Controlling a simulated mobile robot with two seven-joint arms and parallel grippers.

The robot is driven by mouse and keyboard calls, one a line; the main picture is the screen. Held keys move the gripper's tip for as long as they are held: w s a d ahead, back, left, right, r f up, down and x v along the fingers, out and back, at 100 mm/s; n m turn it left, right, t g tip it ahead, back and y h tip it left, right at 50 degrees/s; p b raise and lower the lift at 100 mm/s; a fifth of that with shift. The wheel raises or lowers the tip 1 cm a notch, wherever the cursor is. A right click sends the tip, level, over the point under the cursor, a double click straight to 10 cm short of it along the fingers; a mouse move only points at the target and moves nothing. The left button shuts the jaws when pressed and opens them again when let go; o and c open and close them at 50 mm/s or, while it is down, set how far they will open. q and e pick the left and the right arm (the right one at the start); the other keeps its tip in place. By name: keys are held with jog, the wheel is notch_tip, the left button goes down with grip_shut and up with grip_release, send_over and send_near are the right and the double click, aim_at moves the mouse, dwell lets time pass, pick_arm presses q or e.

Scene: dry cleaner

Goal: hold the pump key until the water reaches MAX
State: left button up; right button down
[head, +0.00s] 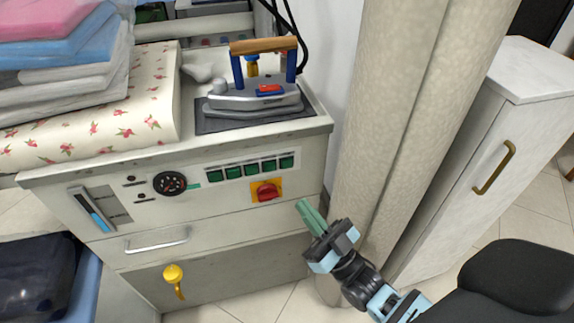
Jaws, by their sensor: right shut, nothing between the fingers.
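The ironing station's front panel (150,205) carries a slanted water gauge (83,202) at its left end. The blue water (99,221) fills roughly the lower half of the gauge; its small marks are too fine to read. A row of several green keys (252,169) sits at the panel's upper right. I cannot read which one is the pump key. My right gripper (305,209) is shut and empty, its green fingers pointing up and left. In the picture it lies right of the red knob (267,191) and below the keys, apart from them. My left gripper is out of view.
A round dial (170,183) sits between gauge and keys. An iron (256,95) rests on a dark pad above the panel. Folded laundry (60,60) is stacked at left. A yellow handle (174,276) sticks out below. A beige column (390,110) stands close beside my right gripper.

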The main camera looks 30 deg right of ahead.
aim_at(287, 164)
jog(key=shift+w, duration=0.1)
